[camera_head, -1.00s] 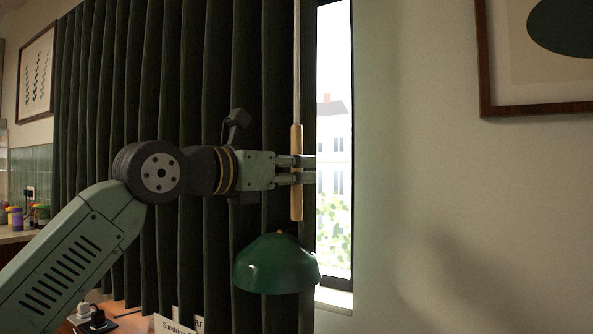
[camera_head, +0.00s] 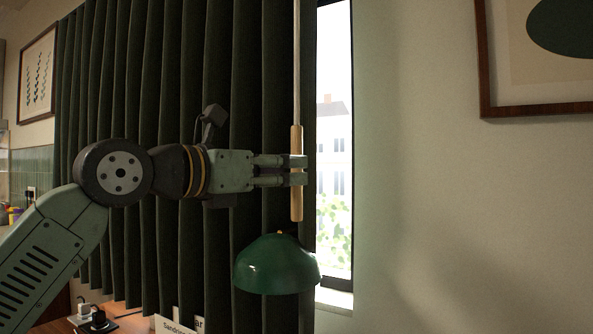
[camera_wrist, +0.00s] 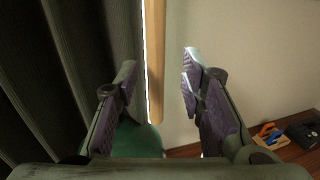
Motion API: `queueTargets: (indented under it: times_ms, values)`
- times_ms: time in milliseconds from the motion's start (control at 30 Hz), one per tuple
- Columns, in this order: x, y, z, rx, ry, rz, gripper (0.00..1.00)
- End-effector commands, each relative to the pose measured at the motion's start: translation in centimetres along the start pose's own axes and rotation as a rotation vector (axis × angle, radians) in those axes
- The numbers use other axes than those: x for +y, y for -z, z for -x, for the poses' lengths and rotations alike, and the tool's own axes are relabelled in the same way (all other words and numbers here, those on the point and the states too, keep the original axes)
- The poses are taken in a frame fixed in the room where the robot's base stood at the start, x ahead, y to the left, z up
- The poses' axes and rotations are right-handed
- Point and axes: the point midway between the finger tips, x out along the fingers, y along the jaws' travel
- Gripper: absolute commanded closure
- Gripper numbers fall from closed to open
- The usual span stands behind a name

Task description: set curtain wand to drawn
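The curtain wand is a thin pale rod with a wooden handle (camera_head: 297,205), hanging vertically near the right edge of the dark green curtain (camera_head: 130,80). The curtain covers most of the window; a bright strip of glass (camera_head: 335,170) shows to its right. My gripper (camera_head: 304,169) reaches in from the left at handle height, its fingertips level with the handle. In the wrist view its two fingers stand apart (camera_wrist: 158,70), with the wand handle (camera_wrist: 155,50) in the gap near the tips, apparently touching neither finger. The gripper is open.
A green dome lamp (camera_head: 275,265) stands just below the gripper and the handle. It also shows in the wrist view (camera_wrist: 135,142). A framed picture (camera_head: 540,55) hangs on the right wall. A desk with small items (camera_wrist: 270,137) lies lower right.

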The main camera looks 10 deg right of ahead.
Motion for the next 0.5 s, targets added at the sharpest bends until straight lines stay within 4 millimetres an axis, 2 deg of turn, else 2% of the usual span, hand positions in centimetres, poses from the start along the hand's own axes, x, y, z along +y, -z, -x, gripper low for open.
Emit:
queueTargets:
  times_ms: [33, 200, 333, 500]
  values:
    - [0.1, 0.0, 1.3, -0.002, -0.004, 0.001, 0.64]
    - [0.0, 0.0, 4.8, -0.002, -0.002, -0.001, 0.64]
    - [0.0, 0.0, 6.6, -0.002, -0.001, 0.0, 0.64]
    - [-0.1, 0.0, 7.7, 0.0, 0.001, -0.002, 0.64]
